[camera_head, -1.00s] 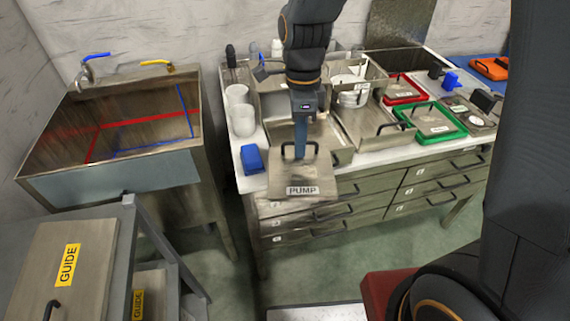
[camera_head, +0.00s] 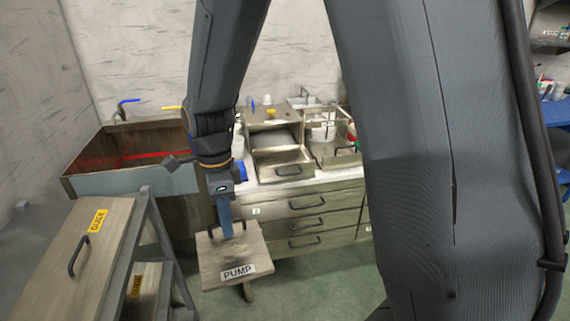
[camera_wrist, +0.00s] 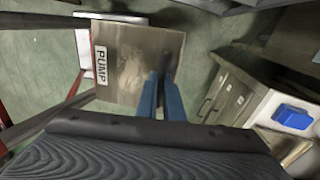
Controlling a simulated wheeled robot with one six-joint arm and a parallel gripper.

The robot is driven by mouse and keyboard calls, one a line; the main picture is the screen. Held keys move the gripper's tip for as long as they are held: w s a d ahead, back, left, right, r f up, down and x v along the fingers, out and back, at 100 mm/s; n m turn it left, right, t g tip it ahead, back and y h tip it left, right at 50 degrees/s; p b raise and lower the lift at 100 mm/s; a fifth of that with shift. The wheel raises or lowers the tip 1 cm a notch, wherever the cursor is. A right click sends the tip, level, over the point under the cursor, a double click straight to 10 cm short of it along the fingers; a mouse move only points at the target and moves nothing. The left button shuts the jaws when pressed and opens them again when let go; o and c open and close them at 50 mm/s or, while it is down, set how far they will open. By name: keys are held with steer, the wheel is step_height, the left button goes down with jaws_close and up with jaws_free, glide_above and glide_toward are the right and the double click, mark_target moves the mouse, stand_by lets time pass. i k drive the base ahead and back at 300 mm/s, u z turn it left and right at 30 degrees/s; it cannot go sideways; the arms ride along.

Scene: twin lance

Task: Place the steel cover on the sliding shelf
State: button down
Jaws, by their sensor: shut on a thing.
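A flat steel cover (camera_head: 229,259) with a white PUMP label hangs from my gripper (camera_head: 224,228) by its dark handle. In the head view it is in the air in front of the drawer bench. In the wrist view the cover (camera_wrist: 137,62) lies beyond the blue fingers of my gripper (camera_wrist: 165,88), which are shut on its handle. Part of the handle is hidden by the fingers. A pull-out steel tray (camera_head: 284,168) with a handle is at the bench front; I cannot tell whether it is the sliding shelf.
A grey rack (camera_head: 152,226) with covers labelled GUIDE (camera_head: 97,243) stands at the left front. A sink (camera_head: 128,182) is behind it. A drawer bench (camera_head: 304,214) has a blue block (camera_wrist: 291,116) on top. Open green floor (camera_head: 320,293) lies at the front.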

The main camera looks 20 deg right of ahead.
mark_target(281, 162)
steer(key=z, duration=0.6)
steer(key=i, duration=0.55)
steer(key=z, duration=0.55)
steer(key=i, duration=1.2)
steer(key=u, duration=0.9)
